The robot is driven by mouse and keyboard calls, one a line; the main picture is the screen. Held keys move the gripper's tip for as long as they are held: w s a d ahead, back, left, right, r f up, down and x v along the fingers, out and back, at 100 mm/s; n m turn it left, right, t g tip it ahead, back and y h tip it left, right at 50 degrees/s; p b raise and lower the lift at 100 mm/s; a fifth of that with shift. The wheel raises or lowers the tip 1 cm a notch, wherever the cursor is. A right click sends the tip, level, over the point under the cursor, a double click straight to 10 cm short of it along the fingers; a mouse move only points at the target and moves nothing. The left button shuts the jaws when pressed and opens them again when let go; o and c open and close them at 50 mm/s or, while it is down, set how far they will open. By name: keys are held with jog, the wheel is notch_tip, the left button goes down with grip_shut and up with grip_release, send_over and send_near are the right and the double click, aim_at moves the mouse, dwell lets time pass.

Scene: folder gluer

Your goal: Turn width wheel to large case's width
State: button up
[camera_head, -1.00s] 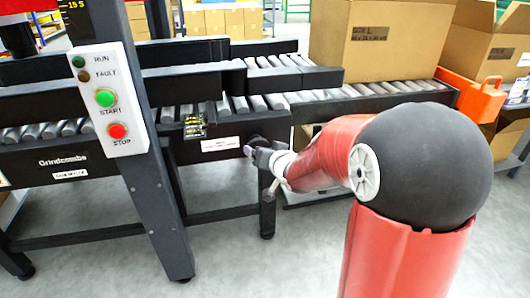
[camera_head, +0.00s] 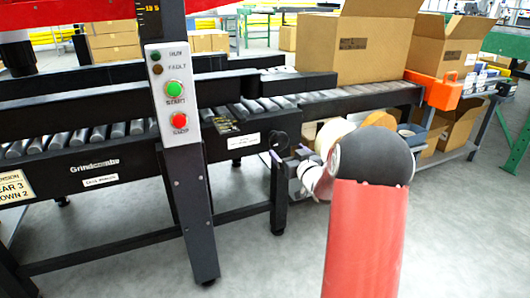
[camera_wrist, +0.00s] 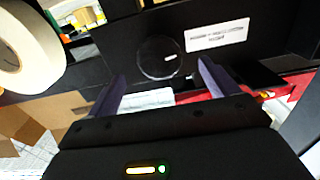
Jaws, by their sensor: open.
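The width wheel is a black disc with a small white mark. It shows in the wrist view (camera_wrist: 158,60) on a dark panel, and at the end of the machine's side rail in the head view (camera_head: 281,141). My gripper (camera_wrist: 161,70) is open, its two fingers spread on either side below the wheel, with nothing between them. Whether they touch the wheel I cannot tell. In the head view my gripper (camera_head: 277,160) is small, just below the wheel and partly hidden by my arm. The large case (camera_head: 358,48) is an open cardboard box standing on the rollers.
A white label (camera_head: 243,141) is left of the wheel, with a dark yellow-marked scale (camera_head: 226,121) above. The control post (camera_head: 173,95) stands further left. Tape rolls (camera_head: 333,136) sit behind my arm. Floor in front is clear.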

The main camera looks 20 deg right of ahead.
aim_at(281, 144)
jog(key=w, duration=0.7)
jog(key=shift+w, duration=0.4)
jog(key=c, duration=1)
